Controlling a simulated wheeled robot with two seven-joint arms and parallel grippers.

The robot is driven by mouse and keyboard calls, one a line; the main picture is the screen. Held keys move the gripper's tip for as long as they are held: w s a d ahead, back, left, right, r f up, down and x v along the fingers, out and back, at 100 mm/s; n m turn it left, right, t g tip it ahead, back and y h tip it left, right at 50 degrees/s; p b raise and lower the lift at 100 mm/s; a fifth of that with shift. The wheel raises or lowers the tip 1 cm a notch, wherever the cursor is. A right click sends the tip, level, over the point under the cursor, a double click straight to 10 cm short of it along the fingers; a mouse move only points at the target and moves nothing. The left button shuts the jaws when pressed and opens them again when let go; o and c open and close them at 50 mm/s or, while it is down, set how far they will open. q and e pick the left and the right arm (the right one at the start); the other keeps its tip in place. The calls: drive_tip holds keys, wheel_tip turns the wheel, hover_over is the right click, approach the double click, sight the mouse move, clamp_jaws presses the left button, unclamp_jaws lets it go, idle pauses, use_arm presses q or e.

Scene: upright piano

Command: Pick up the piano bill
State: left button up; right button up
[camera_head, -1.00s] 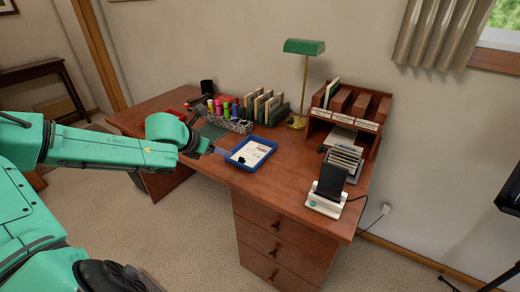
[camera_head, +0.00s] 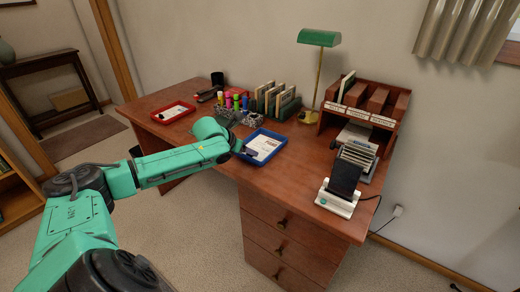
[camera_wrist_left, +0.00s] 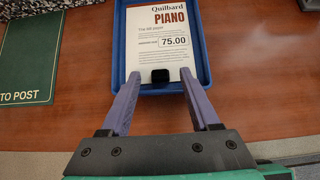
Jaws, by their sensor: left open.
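The piano bill (camera_wrist_left: 158,38) is a white sheet headed "Quilbard PIANO" with "75.00" in a box. It lies in a blue tray (camera_wrist_left: 118,46) on the desk; the head view also shows the bill (camera_head: 264,147). A small black block (camera_wrist_left: 160,76) is at the bill's near edge; whether it is fixed to the sheet I cannot tell. My left gripper (camera_wrist_left: 160,72) is open and empty, its purple fingers either side of the block over the tray's near end. In the head view my arm partly hides the tray's left side. My right gripper is not in view.
A green "TO POST" mat (camera_wrist_left: 30,55) lies left of the tray. Behind stand a pen holder (camera_head: 236,110), upright files (camera_head: 275,101) and a green lamp (camera_head: 319,38). A red tray (camera_head: 173,112) is far left.

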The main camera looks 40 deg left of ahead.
use_arm(q)
drive_tip(key=shift+x, duration=0.95)
clamp_jaws()
